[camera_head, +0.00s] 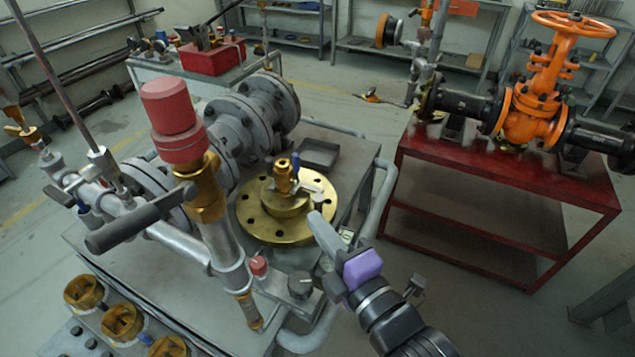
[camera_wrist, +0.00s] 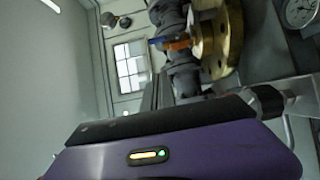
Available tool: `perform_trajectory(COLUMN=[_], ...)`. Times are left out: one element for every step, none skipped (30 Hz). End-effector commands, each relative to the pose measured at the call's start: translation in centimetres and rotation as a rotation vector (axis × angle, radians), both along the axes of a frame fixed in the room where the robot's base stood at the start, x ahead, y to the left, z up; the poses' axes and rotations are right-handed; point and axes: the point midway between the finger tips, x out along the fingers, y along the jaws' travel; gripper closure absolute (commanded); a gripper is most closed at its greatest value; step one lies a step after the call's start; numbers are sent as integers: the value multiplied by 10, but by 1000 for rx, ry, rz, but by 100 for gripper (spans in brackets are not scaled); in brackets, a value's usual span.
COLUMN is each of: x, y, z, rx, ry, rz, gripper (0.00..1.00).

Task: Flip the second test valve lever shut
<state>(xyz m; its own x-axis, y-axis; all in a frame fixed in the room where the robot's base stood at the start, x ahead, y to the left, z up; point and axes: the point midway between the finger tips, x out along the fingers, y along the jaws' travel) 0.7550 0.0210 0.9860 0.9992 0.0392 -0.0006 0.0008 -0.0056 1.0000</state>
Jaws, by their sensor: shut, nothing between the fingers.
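A small brass valve (camera_head: 284,177) stands upright on a round brass flange (camera_head: 250,214) in the middle of the head view. It has a small blue lever (camera_head: 295,164) near its top. In the wrist view, the blue lever (camera_wrist: 157,41) and orange-brown valve body (camera_wrist: 179,44) lie beside the brass flange (camera_wrist: 208,65). I cannot tell by label which is the second test valve. My gripper (camera_head: 318,222) is shut and empty, in front and to the right of the flange, apart from the small valve.
A tall pipe with a red cap (camera_head: 172,118) and a dark T-handle (camera_head: 128,226) stands left of the flange. A small grey tray (camera_head: 318,155) lies behind it. A red table (camera_head: 500,185) carries an orange valve wheel (camera_head: 573,24). Clear floor lies between the benches.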

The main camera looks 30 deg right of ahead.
Motion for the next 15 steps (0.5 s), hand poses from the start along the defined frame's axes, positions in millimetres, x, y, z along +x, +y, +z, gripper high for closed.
perform_trajectory(x=[1, 1, 1, 1, 1, 1, 1, 1, 1, 1, 2, 3, 4, 6, 10], y=[0, 0, 0, 0, 0, 0, 0, 0, 0, 0, 0, 0, 0, 0, 0], z=[0, 1, 1, 1, 1, 1, 1, 1, 1, 1, 1, 1, 1, 1, 1], rx=[-6, -8, -9, -9, -9, -9, -8, -8, -8, -7, -7, -7, -7, -6, -6], ry=[-2, -2, -2, -1, -1, -1, -1, -1, -1, -1, -1, -1, -2, -2, -2], rz=[0, 0, 0, 0, 0, 0, 0, 0, 0, 0, 0, 0, -1, -1, -1], gripper=[100, 100, 100, 100, 100, 100, 100, 100, 100, 100, 100, 100, 100, 100, 100])
